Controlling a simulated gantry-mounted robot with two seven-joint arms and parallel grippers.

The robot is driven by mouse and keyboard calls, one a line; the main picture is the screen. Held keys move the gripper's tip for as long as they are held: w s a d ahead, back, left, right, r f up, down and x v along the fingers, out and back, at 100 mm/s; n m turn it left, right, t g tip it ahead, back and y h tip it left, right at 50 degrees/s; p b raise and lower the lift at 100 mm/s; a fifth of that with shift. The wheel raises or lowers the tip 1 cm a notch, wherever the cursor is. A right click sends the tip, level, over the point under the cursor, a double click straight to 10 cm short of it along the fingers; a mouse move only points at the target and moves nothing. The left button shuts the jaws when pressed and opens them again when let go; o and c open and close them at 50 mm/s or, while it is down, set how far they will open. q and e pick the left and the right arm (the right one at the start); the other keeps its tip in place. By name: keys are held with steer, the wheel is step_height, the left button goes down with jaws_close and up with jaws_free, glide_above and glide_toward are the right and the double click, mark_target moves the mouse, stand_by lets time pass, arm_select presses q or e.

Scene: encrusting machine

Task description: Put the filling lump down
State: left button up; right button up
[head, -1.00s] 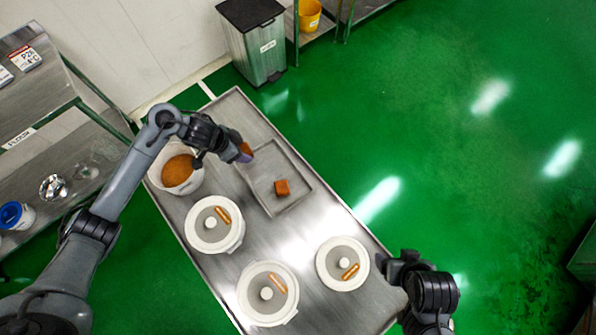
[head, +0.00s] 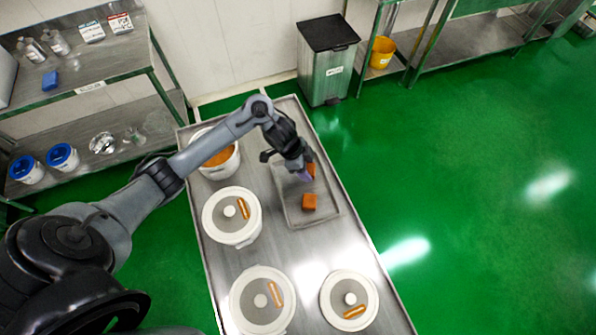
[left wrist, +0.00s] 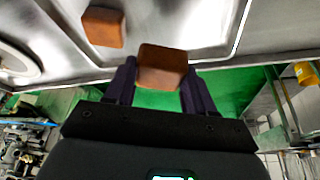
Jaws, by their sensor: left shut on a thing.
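My left gripper (head: 304,173) is over the far part of the shallow metal tray (head: 292,222). It is shut on an orange-brown filling lump (head: 311,169), partly hidden behind the fingers in the head view. In the left wrist view the held lump (left wrist: 162,66) sits between the two dark fingers. A second filling lump (head: 309,202) lies on the tray, nearer than the held one and apart from it; it also shows in the left wrist view (left wrist: 103,27). I cannot tell whether the held lump touches the tray. My right gripper is out of view.
The tray is on a steel table (head: 305,262). An open pot of orange filling (head: 219,160) stands left of the tray. Several lidded white pots (head: 232,216) stand nearer. A pedal bin (head: 327,62) stands behind the table, and shelves (head: 95,85) stand at the left.

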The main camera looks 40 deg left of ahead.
arm_select(q)
steer(key=a+f, duration=0.1)
steer(key=a, duration=0.1)
steer(key=a+f, duration=0.1)
steer(key=shift+s+a, duration=0.1)
steer(key=shift+a, duration=0.25)
steer(key=shift+f+b, duration=0.6)
steer(key=shift+f, duration=1.5)
steer(key=shift+f, duration=0.1)
steer(key=o, duration=1.1)
steer(key=shift+c, duration=0.2)
